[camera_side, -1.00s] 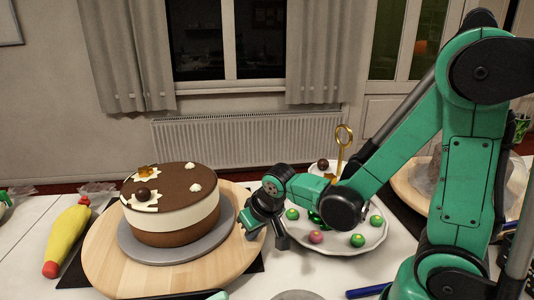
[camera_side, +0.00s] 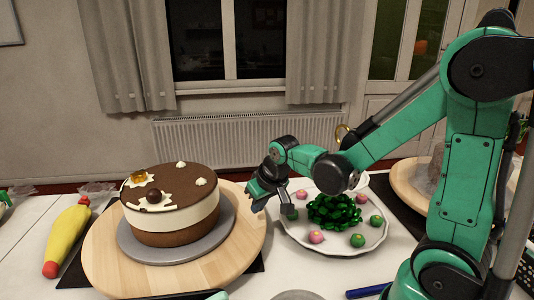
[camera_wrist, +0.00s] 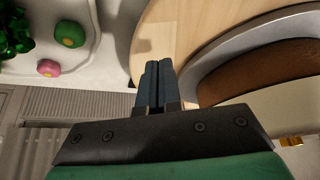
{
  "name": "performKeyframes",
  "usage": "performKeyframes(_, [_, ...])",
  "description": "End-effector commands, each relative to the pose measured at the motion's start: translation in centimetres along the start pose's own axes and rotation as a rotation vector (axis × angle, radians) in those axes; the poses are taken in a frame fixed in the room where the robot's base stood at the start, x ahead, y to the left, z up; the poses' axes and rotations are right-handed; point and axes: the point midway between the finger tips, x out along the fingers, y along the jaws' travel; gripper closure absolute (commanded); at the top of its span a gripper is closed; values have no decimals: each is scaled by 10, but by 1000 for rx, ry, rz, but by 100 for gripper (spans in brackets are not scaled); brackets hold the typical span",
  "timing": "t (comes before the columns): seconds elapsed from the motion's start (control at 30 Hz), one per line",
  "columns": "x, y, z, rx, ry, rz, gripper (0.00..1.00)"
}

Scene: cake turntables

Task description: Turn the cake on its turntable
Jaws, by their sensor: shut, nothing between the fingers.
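The cake (camera_side: 172,218) is round with a brown top and a cream band, and sits on a grey disc (camera_side: 135,250) on the wooden turntable (camera_side: 105,270) at left. On its top are a dark ball, a gold piece, cream star shapes and white dollops. My gripper (camera_side: 256,202) is shut and empty at the turntable's right edge. In the wrist view the closed fingers (camera_wrist: 154,82) lie over the wooden rim (camera_wrist: 190,25), beside the grey disc (camera_wrist: 225,60). I cannot tell whether they touch the wood.
A white plate (camera_side: 375,240) with green and pink balls and a green bow stands right of the turntable, under my wrist. A yellow piping bag (camera_side: 67,240) lies at left. Another wooden turntable (camera_side: 405,185) stands behind my arm at right.

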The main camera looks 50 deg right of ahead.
Motion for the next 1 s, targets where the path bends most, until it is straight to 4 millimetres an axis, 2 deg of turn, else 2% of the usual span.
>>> performKeyframes(0.37, [-5,-5,2,-3,0,-1,100])
performKeyframes(0.7, [-30,-65,53,-10,0,-5,100])
performKeyframes(0.9, [-34,-78,61,-3,0,-1,100])
performKeyframes(1.0, [-33,-98,60,-9,0,-4,100])
